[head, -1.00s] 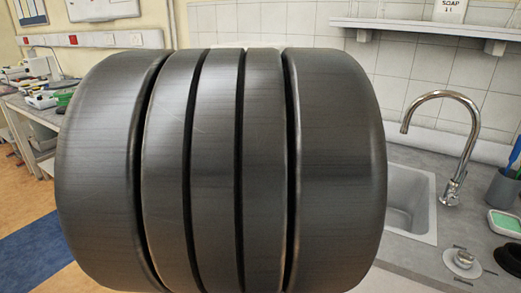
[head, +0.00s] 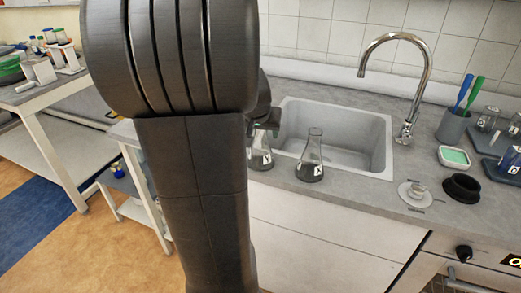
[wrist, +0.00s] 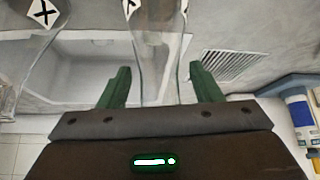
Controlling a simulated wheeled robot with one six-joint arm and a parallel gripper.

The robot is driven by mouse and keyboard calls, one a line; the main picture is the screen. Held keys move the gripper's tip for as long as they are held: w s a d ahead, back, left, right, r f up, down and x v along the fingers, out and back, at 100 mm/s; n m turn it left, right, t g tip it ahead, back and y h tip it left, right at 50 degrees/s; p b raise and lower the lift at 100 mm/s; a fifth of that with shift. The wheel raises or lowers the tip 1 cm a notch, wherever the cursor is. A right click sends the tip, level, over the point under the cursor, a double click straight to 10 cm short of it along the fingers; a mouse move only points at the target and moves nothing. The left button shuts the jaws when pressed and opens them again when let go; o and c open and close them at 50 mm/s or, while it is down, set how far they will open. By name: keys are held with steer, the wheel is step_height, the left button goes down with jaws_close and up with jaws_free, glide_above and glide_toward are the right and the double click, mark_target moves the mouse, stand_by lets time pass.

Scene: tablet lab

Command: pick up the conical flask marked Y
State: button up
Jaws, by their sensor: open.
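Two clear conical flasks stand on the grey counter at the sink's front edge. The left flask (head: 262,160) is partly hidden by my arm and gripper in the head view, and its mark is too small to read. In the wrist view its neck (wrist: 160,65) lies between the two green fingers of my open gripper (wrist: 161,88), with a gap on each side. Its label is cut by the top edge, so I cannot tell its letter. The other flask (head: 311,165) stands to its right. In the wrist view this flask (wrist: 20,50) is at the left, marked X.
The sink (head: 345,140) and tall tap (head: 405,90) are just behind the flasks. A cluttered bench (head: 50,95) stands left.

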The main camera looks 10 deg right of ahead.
steer(key=shift+c, duration=0.5)
jaws_close()
